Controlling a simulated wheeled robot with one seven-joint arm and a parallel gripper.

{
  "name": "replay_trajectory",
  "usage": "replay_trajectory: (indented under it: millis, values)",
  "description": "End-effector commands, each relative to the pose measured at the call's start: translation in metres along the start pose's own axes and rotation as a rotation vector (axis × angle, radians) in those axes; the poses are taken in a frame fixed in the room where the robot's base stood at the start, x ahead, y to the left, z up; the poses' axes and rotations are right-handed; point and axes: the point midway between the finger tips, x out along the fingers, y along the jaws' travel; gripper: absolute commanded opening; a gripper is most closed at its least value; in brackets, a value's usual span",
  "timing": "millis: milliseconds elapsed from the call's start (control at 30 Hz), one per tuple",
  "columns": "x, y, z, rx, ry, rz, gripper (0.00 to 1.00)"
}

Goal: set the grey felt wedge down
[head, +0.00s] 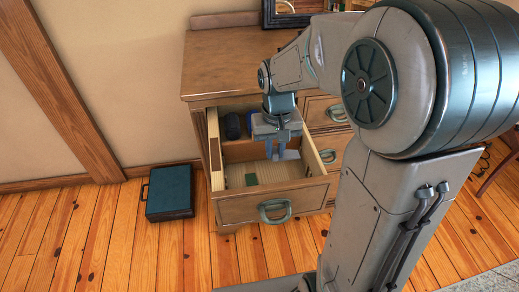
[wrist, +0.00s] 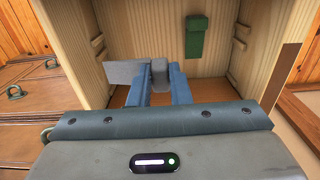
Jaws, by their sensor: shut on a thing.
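My gripper (head: 275,156) points down into the open top-left drawer (head: 291,194) of a wooden dresser. In the wrist view its two blue fingers (wrist: 160,78) are shut on the grey felt wedge (wrist: 159,72), whose end shows between them. The fingers hide the rest of the wedge. I cannot tell whether its underside touches the drawer floor. A flatter, paler grey piece (wrist: 124,73) lies just left of the fingers in the wrist view. It shows right of them in the head view (head: 291,155). I cannot tell whether it touches the wedge.
A green item (wrist: 197,36) is near the drawer's front, also visible in the head view (head: 250,179). A dark rolled item (head: 233,126) and a blue one (head: 249,123) lie at the back. A dark case (head: 170,192) lies on the floorboards left.

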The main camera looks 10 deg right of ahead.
Motion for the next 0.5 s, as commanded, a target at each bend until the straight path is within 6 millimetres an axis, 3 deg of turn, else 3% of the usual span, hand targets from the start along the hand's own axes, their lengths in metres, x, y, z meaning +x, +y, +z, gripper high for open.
replay_trajectory:
  millis: [233,500]
  values:
    - [0.047,-0.001,0.001,-0.003,-0.006,0.001,0.00]
    - [0.071,0.000,0.001,0.000,-0.003,0.000,0.00]
